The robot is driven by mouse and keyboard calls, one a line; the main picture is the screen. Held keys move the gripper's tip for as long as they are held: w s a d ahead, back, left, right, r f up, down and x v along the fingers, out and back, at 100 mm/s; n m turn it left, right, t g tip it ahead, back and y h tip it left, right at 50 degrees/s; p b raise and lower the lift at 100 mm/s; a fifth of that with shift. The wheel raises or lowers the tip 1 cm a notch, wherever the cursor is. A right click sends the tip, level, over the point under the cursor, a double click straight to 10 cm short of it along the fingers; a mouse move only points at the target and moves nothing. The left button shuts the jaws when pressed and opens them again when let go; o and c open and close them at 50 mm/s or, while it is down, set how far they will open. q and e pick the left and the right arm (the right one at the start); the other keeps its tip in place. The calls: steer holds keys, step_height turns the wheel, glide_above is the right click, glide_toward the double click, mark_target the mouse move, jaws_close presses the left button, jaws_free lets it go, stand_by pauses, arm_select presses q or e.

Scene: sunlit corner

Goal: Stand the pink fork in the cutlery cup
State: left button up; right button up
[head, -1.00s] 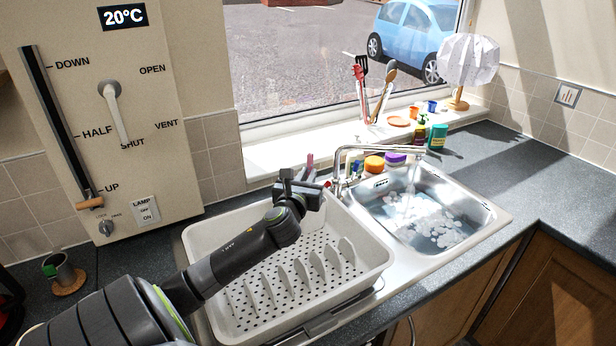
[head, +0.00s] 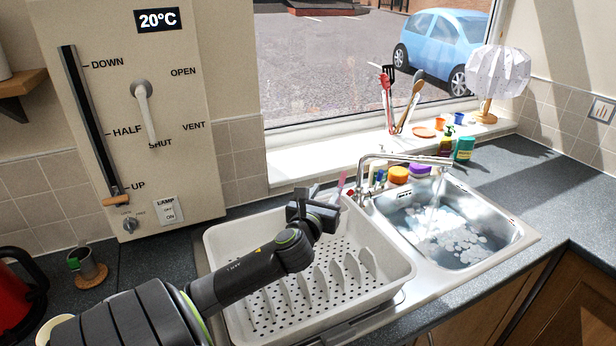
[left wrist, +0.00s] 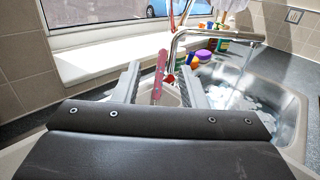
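The pink fork (head: 341,183) stands nearly upright, leaning slightly, just behind my left gripper (head: 318,205) at the back of the dish rack. In the left wrist view the pink fork (left wrist: 160,75) shows between the two grey fingers of my left gripper (left wrist: 160,85), with a gap on each side. The fingers are open and do not appear to touch it. A pale cup-like piece, probably the cutlery cup (left wrist: 172,98), shows low between the fingers. The fork's lower end reaches it, but whether it is inside is hidden. My right gripper is not in view.
The white dish rack (head: 405,268) lies under my left arm. The tap (head: 405,158) and the sink with running water (head: 515,235) are to its right. Sponges and bottles (head: 462,148) stand behind the sink. A cup (head: 85,265) and a red kettle (head: 20,295) are at the left.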

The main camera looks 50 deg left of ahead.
arm_select(q)
steer(key=b+v, duration=0.2)
steer(key=v, duration=1)
steer(key=shift+s, duration=0.25)
stand_by(0.4)
